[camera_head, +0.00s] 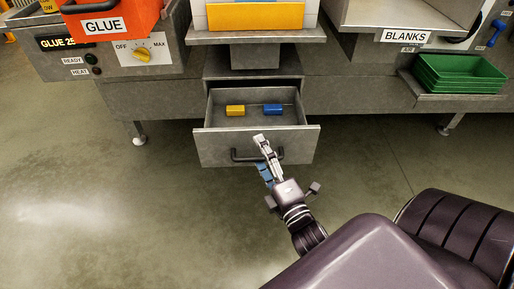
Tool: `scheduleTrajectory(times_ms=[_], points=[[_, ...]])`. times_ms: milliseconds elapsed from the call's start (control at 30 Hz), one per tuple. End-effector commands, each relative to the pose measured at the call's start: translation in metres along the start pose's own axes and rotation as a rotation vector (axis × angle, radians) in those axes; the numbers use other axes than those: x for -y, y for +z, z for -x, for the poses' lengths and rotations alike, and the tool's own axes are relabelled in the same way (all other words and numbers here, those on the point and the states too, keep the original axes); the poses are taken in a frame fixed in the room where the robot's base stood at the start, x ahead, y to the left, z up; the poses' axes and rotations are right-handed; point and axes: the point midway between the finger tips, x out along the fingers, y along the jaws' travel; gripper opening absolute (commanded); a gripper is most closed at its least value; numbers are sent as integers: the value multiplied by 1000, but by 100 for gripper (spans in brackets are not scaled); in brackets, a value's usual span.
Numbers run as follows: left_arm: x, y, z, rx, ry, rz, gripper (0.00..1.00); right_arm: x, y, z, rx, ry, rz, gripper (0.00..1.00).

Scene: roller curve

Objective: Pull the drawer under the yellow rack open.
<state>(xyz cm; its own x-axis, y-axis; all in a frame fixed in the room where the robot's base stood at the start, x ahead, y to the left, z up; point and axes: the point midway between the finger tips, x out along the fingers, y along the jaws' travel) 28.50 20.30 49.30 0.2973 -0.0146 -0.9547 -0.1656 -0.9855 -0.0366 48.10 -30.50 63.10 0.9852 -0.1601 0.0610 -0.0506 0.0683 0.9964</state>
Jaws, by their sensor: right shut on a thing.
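The grey drawer (219,148) stands pulled out below the yellow rack (255,16), with its inside showing. A yellow block (235,110) and a blue block (273,109) lie in it, apart from each other. My right gripper (262,146) is shut on the drawer's dark handle (241,157) at the middle of the front panel. The gripper hides part of the handle. My left gripper is not in view.
A red glue hopper (108,24) and a panel with a yellow knob (143,55) are at the left. Green trays (458,76) sit on a shelf at the right, near the BLANKS label (406,36). The floor before the drawer is clear.

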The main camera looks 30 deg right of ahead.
Motion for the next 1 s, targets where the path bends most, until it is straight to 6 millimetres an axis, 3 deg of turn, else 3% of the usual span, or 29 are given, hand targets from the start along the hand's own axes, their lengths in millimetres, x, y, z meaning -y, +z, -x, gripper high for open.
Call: scheduleTrajectory(times_ms=[33, 200, 233, 300, 633, 1000], points=[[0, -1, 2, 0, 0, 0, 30, -23, -2, 2, -8, 52, 3, 54], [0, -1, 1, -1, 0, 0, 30, -22, -2, 14, -8, 52, 2, 52], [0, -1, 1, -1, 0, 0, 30, -22, -2, 16, -8, 51, 2, 46], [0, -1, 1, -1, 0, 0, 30, -20, -2, 21, -8, 49, 0, 19], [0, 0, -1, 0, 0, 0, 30, -13, -2, 42, -7, 41, -2, 19], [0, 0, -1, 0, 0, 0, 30, -12, -2, 46, -8, 40, -2, 19]])
